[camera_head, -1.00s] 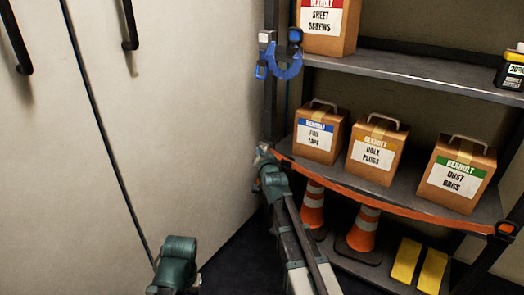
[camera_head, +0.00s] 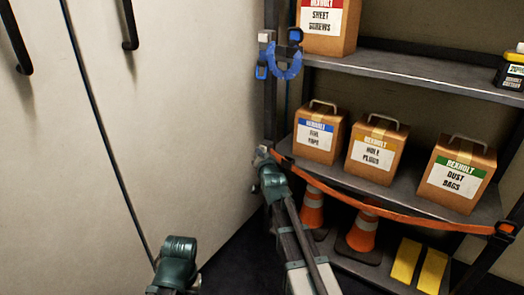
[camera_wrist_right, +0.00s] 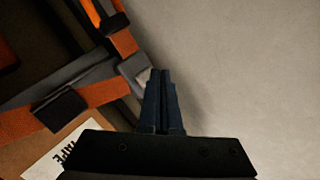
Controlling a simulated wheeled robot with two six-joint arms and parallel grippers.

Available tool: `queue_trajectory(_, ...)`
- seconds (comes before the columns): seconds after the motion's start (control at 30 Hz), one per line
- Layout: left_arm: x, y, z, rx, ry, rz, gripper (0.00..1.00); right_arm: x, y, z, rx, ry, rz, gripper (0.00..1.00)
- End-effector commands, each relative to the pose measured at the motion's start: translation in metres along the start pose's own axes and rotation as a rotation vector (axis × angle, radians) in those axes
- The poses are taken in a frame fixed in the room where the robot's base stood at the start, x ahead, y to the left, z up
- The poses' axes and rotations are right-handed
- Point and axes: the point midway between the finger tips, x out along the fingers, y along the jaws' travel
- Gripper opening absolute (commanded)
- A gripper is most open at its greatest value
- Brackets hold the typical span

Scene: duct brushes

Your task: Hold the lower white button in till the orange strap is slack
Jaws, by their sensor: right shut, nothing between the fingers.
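The lower white button (camera_wrist_right: 133,68) is on the dark housing at the left end of the orange strap. In the head view, my right gripper (camera_head: 262,156) is at that end and largely hides the button. In the right wrist view its closed fingertips (camera_wrist_right: 160,74) are against the button's right side, with nothing between them. My left gripper is not in view.
An upper white button (camera_head: 264,37) sits beside a blue strap (camera_head: 284,72). Boxes, including foil tape (camera_head: 318,140), stand on the shelf behind the orange strap. Traffic cones (camera_head: 362,232) stand below. A pale cabinet wall (camera_head: 190,110) is close on the left.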

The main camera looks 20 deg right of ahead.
Motion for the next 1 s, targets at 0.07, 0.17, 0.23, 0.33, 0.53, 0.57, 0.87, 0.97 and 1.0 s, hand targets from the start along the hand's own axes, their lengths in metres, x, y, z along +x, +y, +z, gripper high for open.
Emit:
queue_trajectory(0.07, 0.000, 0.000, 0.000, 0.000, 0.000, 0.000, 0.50, -0.004, -0.003, 0.003, -0.001, 0.000, -0.001, 0.00)
queue_trajectory(0.17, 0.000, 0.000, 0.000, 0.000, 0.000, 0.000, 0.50, -0.006, -0.004, 0.004, -0.001, 0.000, -0.001, 0.00)
queue_trajectory(0.23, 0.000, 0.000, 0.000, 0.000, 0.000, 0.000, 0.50, -0.006, -0.005, 0.005, 0.000, 0.000, -0.001, 0.00)
queue_trajectory(0.33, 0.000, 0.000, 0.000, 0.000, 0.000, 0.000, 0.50, -0.006, -0.005, 0.005, 0.001, 0.000, -0.001, 0.00)
queue_trajectory(0.53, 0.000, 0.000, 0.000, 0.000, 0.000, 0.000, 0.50, -0.006, -0.005, 0.005, 0.001, 0.000, -0.001, 0.00)
queue_trajectory(0.57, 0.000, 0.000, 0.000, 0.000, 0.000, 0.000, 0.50, -0.007, -0.005, 0.005, 0.000, -0.001, -0.001, 0.00)
queue_trajectory(0.87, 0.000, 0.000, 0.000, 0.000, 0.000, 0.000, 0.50, -0.026, -0.018, 0.018, -0.002, -0.002, -0.002, 0.00)
queue_trajectory(0.97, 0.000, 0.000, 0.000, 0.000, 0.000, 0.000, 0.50, -0.032, -0.023, 0.023, -0.003, -0.002, -0.001, 0.00)
queue_trajectory(1.0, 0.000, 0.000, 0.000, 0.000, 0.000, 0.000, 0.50, -0.035, -0.024, 0.025, -0.002, -0.002, -0.001, 0.00)
